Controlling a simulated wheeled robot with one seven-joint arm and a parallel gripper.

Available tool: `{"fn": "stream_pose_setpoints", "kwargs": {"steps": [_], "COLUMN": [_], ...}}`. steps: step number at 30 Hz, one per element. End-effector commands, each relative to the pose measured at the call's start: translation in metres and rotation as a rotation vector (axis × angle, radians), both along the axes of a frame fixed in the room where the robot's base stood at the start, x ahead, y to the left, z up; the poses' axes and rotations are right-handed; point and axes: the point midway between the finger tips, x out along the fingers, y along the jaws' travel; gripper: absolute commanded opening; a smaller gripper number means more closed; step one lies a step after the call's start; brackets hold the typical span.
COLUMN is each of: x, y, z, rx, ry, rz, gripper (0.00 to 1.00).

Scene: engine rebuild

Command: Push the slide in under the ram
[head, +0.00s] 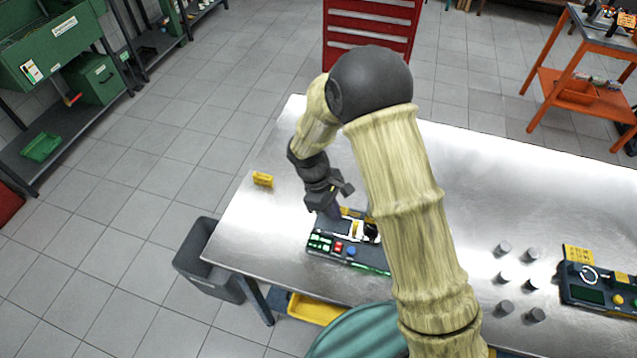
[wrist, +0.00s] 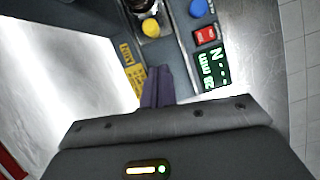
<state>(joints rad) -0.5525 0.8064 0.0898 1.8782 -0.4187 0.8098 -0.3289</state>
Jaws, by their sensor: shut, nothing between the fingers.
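The press unit (head: 328,251) is a dark box on the steel table, with a green display, a red button and a blue button. In the wrist view its panel (wrist: 185,45) shows at the upper right. A pale plate with a yellow part (wrist: 150,27) lies beside the panel and looks like the slide. A dark round part (wrist: 137,5) at the top edge may be the ram; it is cut off. My gripper (head: 333,211) is low over the unit's left end. Its fingers (wrist: 158,80) are together and empty, beside the display. Whether they touch the unit I cannot tell.
A yellow label (wrist: 134,78) lies by the fingers. A small yellow sign (head: 262,179) stands at the table's left end. Several metal cylinders (head: 504,277) and a second dark device (head: 600,290) stand to the right. The table behind the unit is clear. My arm hides part of it.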

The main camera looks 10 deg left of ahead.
Motion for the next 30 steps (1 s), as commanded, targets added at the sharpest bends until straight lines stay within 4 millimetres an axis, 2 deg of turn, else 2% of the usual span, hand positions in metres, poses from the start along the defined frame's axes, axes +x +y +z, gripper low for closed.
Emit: {"fn": "stream_pose_setpoints", "kwargs": {"steps": [1, 18, 22, 30], "x": [0.002, 0.012, 0.013, 0.012], "y": [0.008, 0.041, 0.043, 0.043], "z": [0.001, 0.086, 0.093, 0.093], "rx": [0.002, 0.005, 0.005, 0.004], "ry": [0.000, -0.004, -0.002, -0.002], "rz": [0.001, -0.002, -0.003, -0.002], "gripper": [0.00, 0.00, 0.00, 0.00]}}
